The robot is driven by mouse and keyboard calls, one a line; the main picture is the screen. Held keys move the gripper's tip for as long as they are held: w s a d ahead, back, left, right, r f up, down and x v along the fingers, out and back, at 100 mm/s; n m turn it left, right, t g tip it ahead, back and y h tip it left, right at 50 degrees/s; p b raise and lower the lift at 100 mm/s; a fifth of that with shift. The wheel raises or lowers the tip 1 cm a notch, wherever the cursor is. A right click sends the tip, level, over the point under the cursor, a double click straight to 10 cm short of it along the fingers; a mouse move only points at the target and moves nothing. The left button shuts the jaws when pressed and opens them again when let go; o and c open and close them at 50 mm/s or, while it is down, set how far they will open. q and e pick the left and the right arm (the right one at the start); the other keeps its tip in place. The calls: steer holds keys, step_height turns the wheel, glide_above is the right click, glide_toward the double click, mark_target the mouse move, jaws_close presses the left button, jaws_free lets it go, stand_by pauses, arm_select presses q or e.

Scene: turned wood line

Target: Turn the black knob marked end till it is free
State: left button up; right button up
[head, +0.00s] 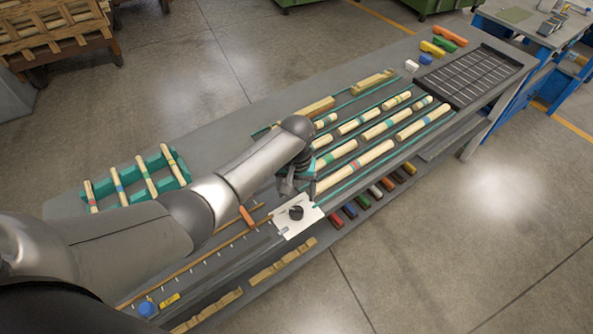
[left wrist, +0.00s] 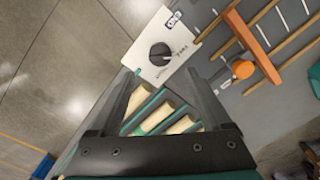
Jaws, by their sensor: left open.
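The black knob (head: 296,212) sits on a white plate (head: 285,229) at the front edge of the bench. In the left wrist view the knob (left wrist: 160,54) shows as a round dark dial with a light pointer line and small marks beside it on the white plate (left wrist: 146,70); the marks are too small to read. My left gripper (head: 290,188) is above and just behind the plate, apart from the knob. In the left wrist view its two fingers (left wrist: 165,90) are spread with nothing held; the knob lies beyond their tips. My right gripper is not in view.
Wooden rods with coloured bands (head: 345,165) lie in rows beside the knob. A teal rack (head: 130,195) holds several more rods. An orange piece (head: 247,216) sits on a long rail left of the plate. A dark gridded tray (head: 500,62) lies at the far right.

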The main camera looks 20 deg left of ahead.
arm_select(q)
step_height(320, 180, up, 7)
steer(key=shift+f+p, duration=0.15)
steer(key=shift+p, duration=0.3)
stand_by(0.3)
